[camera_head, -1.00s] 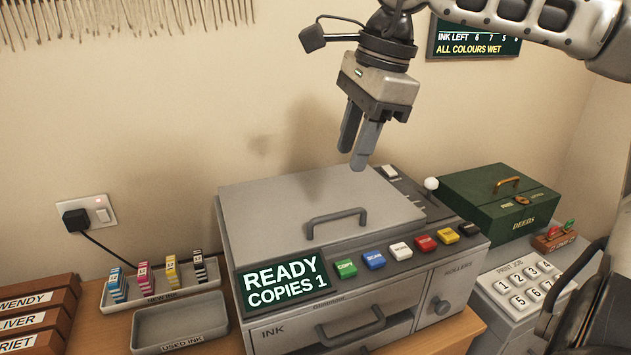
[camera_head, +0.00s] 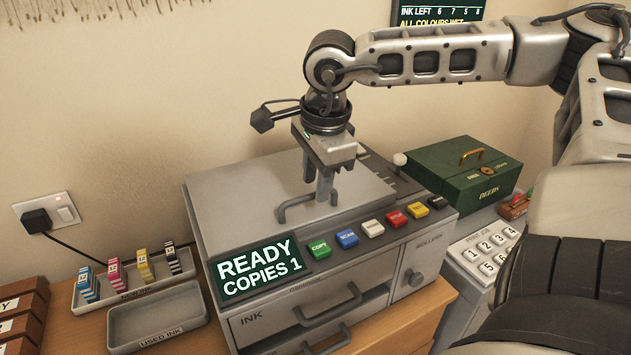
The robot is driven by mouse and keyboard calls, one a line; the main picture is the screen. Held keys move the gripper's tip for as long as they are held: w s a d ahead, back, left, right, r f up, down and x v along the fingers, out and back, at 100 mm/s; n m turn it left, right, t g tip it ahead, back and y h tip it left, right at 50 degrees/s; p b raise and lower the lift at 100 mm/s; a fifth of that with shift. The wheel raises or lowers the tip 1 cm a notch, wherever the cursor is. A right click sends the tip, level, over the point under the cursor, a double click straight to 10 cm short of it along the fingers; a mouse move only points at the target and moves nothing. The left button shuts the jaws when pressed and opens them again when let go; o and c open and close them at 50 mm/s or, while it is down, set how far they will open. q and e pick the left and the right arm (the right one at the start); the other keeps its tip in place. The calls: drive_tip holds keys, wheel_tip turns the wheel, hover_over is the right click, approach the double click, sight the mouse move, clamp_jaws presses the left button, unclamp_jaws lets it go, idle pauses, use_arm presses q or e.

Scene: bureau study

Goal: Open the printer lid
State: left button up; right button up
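The printer (camera_head: 337,290) stands on the desk with its grey lid (camera_head: 235,190) lying flat and closed on top. A dark bar handle (camera_head: 296,205) stands up near the lid's front edge. My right gripper (camera_head: 318,192) points down at the handle's right part. Its two fingers look apart, with a small gap between them, and they partly hide the handle. I cannot tell whether they touch the bar. The front panel (camera_head: 259,270) reads READY, COPIES 1. My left gripper is not in view.
A white-knobbed lever (camera_head: 400,159) stands at the printer's right rear. A green deeds box (camera_head: 462,180) and a number keypad (camera_head: 484,252) are to the right. An empty used-ink tray (camera_head: 157,322) and a new-ink tray with several cartridges (camera_head: 143,266) lie left. Coloured buttons line the front.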

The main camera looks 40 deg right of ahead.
drive_tip(key=shift+w+f, duration=0.15)
drive_tip(key=shift+f, duration=0.55)
clamp_jaws()
drive_tip(key=shift+r, duration=0.1)
